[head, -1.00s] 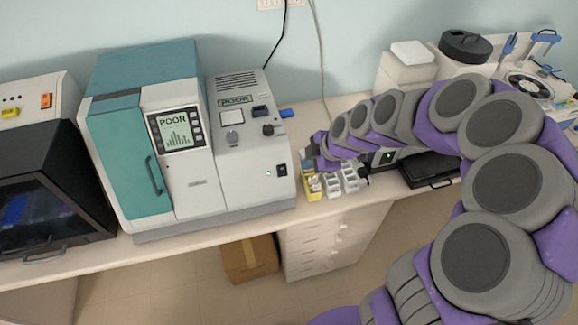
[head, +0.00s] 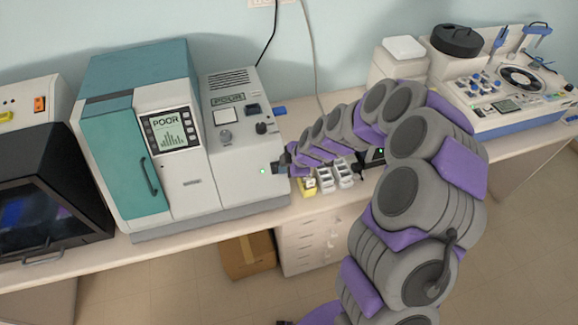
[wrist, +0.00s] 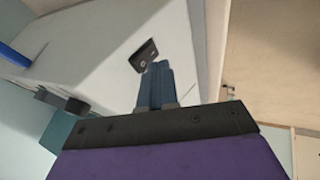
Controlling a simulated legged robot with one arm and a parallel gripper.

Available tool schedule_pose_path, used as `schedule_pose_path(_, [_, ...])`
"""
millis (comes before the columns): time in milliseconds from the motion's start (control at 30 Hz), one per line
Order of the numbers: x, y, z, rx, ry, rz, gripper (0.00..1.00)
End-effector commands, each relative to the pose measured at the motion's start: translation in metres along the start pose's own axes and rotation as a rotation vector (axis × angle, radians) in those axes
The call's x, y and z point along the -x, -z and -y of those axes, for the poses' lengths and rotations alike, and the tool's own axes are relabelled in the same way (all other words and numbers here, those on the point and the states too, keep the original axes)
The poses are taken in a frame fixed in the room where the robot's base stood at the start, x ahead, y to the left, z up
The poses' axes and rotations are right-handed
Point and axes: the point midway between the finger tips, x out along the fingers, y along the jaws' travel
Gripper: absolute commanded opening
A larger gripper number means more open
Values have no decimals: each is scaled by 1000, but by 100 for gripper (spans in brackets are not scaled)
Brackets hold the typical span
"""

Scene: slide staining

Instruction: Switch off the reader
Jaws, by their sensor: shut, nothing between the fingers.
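The reader (head: 137,205) is a teal and white machine on the bench at left centre, with a lit display (head: 171,131) and a lit green light (head: 262,171) low on its front right panel. A black rocker switch (wrist: 144,54) shows on the pale panel in the wrist view. My gripper (head: 278,169) is shut and empty, at the right of the green light, and hides the switch in the head view. In the wrist view its fingertips (wrist: 158,68) are right beside the switch and partly overlap it. I cannot tell whether they touch it.
Knobs (head: 262,128) and a blue part (head: 279,111) stick out above my gripper. Small white and yellow trays (head: 325,181) stand on the bench below my arm. A dark-fronted cabinet (head: 40,160) stands at left. A white device with a dial (head: 510,100) stands at right.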

Motion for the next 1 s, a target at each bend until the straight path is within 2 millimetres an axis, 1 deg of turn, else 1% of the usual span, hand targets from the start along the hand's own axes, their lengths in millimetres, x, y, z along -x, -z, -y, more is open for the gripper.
schedule_pose_path(100, [-9,0,-10,1,0,3,0])
schedule_pose_path(200, [-14,0,-14,1,1,3,0])
schedule_pose_path(400, [-16,-2,-17,0,0,0,0])
schedule_pose_path(633, [-15,-6,-14,-1,-1,-3,0])
schedule_pose_path(1000, [-17,-5,-1,0,-1,2,0])
